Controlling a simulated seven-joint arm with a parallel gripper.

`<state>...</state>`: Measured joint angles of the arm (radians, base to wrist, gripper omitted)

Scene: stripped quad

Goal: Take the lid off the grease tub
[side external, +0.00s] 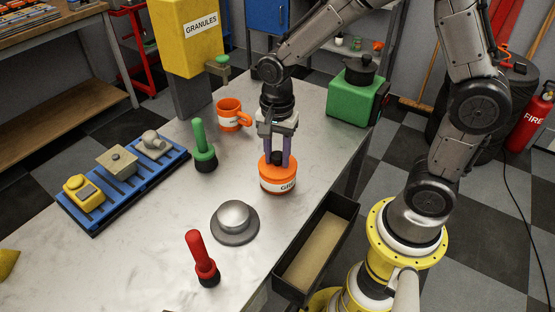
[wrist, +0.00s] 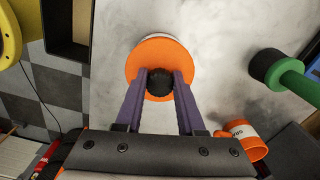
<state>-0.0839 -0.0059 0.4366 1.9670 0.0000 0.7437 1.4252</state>
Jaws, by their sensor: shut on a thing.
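The grease tub (side external: 278,184) is a short round tub, orange with a white label band, standing on the metal table. Its orange lid (side external: 268,164) has a dark round knob (wrist: 160,83) on top. In the side view the lid appears seated on the tub; I cannot tell whether there is a gap. A pale edge of the tub shows past the lid in the wrist view (wrist: 161,38). My gripper (wrist: 160,80) points down from above, its purple fingers shut on the knob from both sides. The fingers partly hide the knob in the side view.
An orange mug (side external: 229,115) and a green-handled tool (side external: 203,145) stand left of the tub. A silver domed disc (side external: 234,221) and a red-handled tool (side external: 202,260) are nearer the front. A dark open bin (side external: 285,284) lies at the right table edge. A green block (side external: 352,100) stands behind.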

